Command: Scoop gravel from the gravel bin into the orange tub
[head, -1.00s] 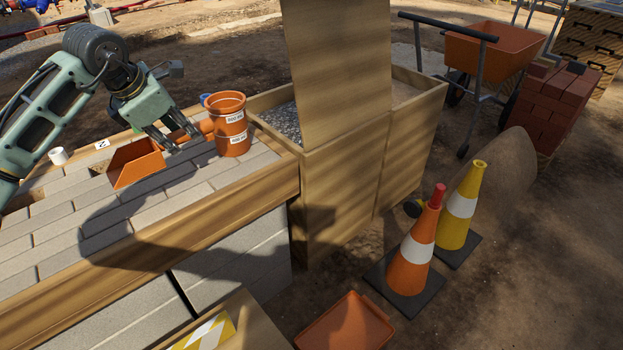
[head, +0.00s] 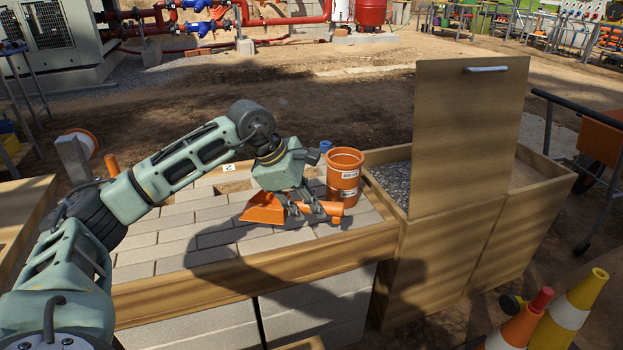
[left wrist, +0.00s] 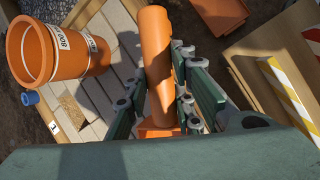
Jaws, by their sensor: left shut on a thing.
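An orange scoop (head: 263,209) with a thick round handle is at the paved bench top; I cannot tell whether it touches the pavers. My left gripper (head: 300,206) is shut on its handle, which also shows between the fingers in the left wrist view (left wrist: 156,55). The orange tub (head: 345,178), with white labels, stands upright on the bench just right of the gripper; it also shows in the left wrist view (left wrist: 68,50). The wooden gravel bin (head: 408,235) stands right of the tub, with grey gravel (head: 391,181) inside. My right gripper is out of view.
A tall wooden panel (head: 465,130) with a handle stands upright over the bin. A small blue object (head: 325,146) is behind the tub. Traffic cones (head: 565,315) stand at the lower right. Pavers (head: 165,240) left of the scoop are clear.

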